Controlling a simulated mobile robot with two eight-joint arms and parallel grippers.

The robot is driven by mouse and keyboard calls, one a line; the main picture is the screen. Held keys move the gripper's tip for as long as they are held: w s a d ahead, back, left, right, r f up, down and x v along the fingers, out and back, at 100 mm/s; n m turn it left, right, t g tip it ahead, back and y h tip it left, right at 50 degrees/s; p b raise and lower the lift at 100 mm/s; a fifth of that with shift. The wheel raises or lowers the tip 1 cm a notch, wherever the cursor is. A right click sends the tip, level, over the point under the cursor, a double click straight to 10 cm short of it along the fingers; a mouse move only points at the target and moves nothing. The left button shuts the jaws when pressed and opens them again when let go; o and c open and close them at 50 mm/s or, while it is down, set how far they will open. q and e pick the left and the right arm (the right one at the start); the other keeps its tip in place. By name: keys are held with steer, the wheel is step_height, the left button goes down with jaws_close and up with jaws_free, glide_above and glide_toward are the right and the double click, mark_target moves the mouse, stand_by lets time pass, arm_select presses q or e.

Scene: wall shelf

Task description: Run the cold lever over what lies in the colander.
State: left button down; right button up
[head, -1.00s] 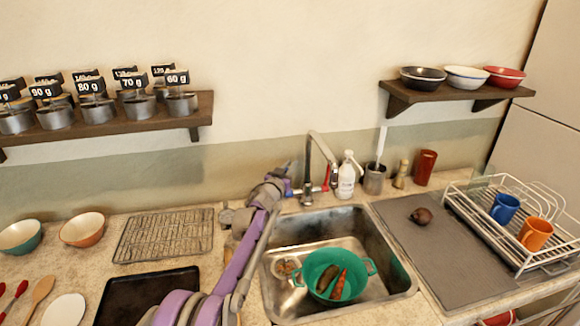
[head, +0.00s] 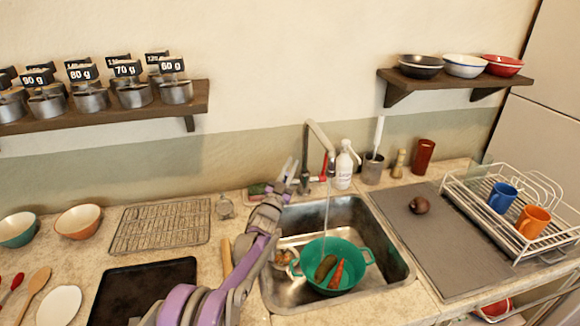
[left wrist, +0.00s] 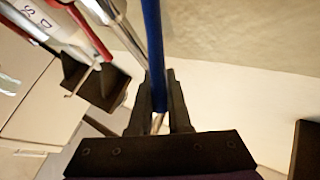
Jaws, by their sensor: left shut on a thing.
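The green colander (head: 352,276) sits in the sink (head: 386,288) with a dark greenish-brown vegetable (head: 325,267) and a carrot (head: 337,275) in it. The tap (head: 318,135) stands behind the sink, its spout over the colander. A thin stream of water (head: 327,212) runs from the spout into the colander. My left gripper (head: 288,174) is at the tap's left side. In the left wrist view it is shut on the blue cold lever (left wrist: 153,45); the arm hides this lever in the head view. The red lever (head: 325,166) is on the right. My right gripper is not in view.
A soap bottle (head: 344,166) and a brush holder (head: 373,169) stand right of the tap. A dish rack (head: 483,208) with two mugs stands at the right.

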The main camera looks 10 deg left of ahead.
arm_select(q)
steer(key=shift+s, duration=0.15)
stand_by(0.3)
steer(key=c, duration=0.9)
jaws_free()
steer(key=shift+o, duration=0.2)
step_height(320, 180, up, 10)
